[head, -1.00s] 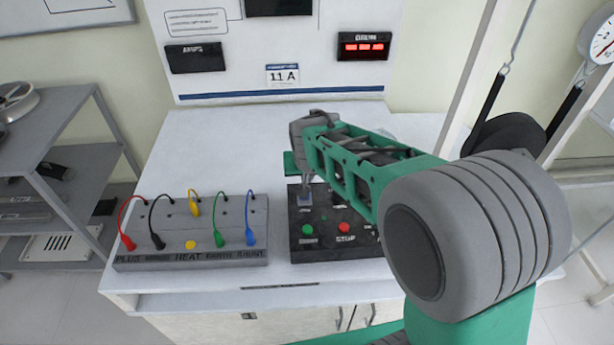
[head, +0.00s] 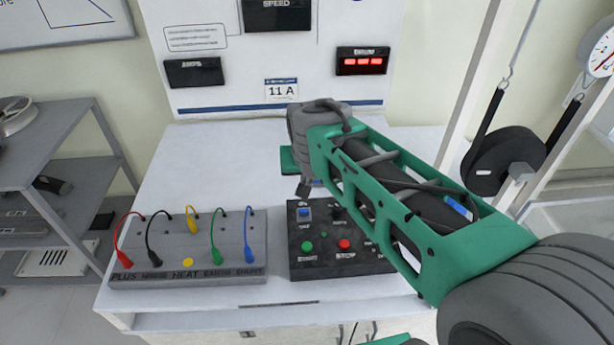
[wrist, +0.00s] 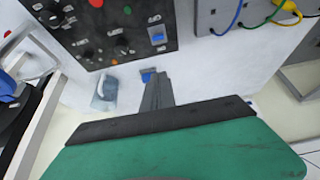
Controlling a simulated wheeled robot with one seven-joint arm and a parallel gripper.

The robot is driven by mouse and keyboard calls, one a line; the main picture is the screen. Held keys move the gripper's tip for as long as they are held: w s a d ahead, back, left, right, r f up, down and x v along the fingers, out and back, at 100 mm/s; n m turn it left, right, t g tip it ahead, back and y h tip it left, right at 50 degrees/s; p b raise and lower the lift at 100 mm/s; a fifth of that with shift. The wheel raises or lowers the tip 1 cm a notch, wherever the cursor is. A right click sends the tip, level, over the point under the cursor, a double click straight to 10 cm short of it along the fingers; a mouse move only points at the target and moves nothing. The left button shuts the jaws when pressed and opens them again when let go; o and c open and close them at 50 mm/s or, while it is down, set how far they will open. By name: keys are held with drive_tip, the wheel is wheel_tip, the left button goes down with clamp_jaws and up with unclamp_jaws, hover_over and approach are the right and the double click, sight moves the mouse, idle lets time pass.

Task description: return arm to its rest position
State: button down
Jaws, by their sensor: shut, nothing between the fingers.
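My gripper (head: 303,190) hangs above the white bench, just behind the black control box (head: 342,263) in the head view. Its fingers are together and empty in the wrist view (wrist: 156,82). The green and grey arm reaches in from the lower right. The control box has a blue switch (head: 305,212), a green button (head: 307,247) and a red button (head: 344,244). The fingertips are apart from the switch, which also shows in the wrist view (wrist: 157,36).
A grey terminal box (head: 190,266) with several coloured cables sits left of the control box. A white panel with displays (head: 361,62) stands behind. A white post (head: 470,95) and a hanging black wheel (head: 506,160) are at right. Grey shelves (head: 70,190) stand at left.

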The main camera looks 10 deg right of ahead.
drive_tip(key=s+f+n+g, duration=0.1)
drive_tip(key=s+f, duration=0.3)
drive_tip(key=s, duration=0.1)
drive_tip(key=s+a+f+n+g, duration=0.1)
drive_tip(key=s+f, duration=0.1)
drive_tip(key=shift+s+a+f+n+g, duration=0.1)
drive_tip(key=shift+s+f+n+g, duration=0.1)
drive_tip(key=shift+s+n+g, duration=0.15)
drive_tip(key=shift+g+y, duration=0.3)
drive_tip(key=shift+g, duration=0.05)
drive_tip(key=s, duration=0.3)
drive_tip(key=s+f, duration=0.1)
drive_tip(key=s, duration=0.1)
drive_tip(key=shift+s+d+f, duration=0.1)
drive_tip(key=shift+d, duration=0.25)
drive_tip(key=s+d+r+m+t+p, duration=0.1)
drive_tip(key=s+d+r, duration=0.1)
drive_tip(key=d+r, duration=0.1)
drive_tip(key=shift+s+d+r, duration=0.3)
drive_tip(key=shift+d, duration=0.4)
